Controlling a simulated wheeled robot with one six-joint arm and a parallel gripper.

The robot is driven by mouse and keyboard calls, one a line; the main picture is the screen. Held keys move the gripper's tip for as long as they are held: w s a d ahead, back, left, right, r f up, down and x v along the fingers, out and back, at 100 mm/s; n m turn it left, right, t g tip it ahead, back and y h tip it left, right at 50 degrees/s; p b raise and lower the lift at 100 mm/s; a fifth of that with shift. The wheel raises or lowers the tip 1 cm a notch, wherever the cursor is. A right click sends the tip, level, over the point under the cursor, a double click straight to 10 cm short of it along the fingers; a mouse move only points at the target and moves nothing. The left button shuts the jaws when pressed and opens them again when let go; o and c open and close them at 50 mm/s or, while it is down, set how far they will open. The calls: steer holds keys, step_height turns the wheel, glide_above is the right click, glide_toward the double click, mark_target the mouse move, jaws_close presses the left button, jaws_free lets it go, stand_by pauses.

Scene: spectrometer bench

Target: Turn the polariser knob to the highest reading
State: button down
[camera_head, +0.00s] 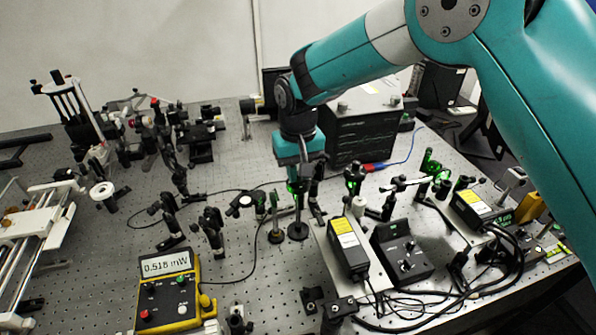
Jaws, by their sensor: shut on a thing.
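My gripper (297,178) points down from the arm at mid-table. Its jaws are shut around the top of a post-mounted optic, the polariser (298,212), which stands upright on a round black base. The knob itself is mostly hidden by the jaws, and green light shows beside them. The yellow power meter (178,296) stands at the front left, and its display (166,263) reads about 0.518 mW; the last digit is hard to make out.
Post-mounted optics (274,215) stand close to the left of the polariser. A laser box (347,246) and a black controller (402,254) with knobs sit to the right front. Cables (440,293) run along the front right. A large black box (360,137) stands behind.

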stand_by(0.4)
steer(key=c, duration=1)
jaws_free()
steer(key=shift+c, duration=0.2)
step_height(320, 180, up, 18)
steer(key=b, duration=0.4)
steer(key=shift+f, duration=0.25)
steer(key=s+d+f+n+y, duration=0.1)
steer(key=s+d+n+y, duration=0.1)
steer(key=s+d, duration=0.9)
steer(key=s+d+f+y, duration=0.1)
steer(key=s+d+f, duration=0.1)
steer(key=s, duration=0.6)
steer(key=s+d+f+n+y+b, duration=0.1)
steer(key=s+f, duration=0.3)
steer(key=s, duration=0.5)
steer(key=shift+s+d+b, duration=0.15)
steer(key=shift+d+b, duration=0.15)
steer(key=shift+d, duration=0.15)
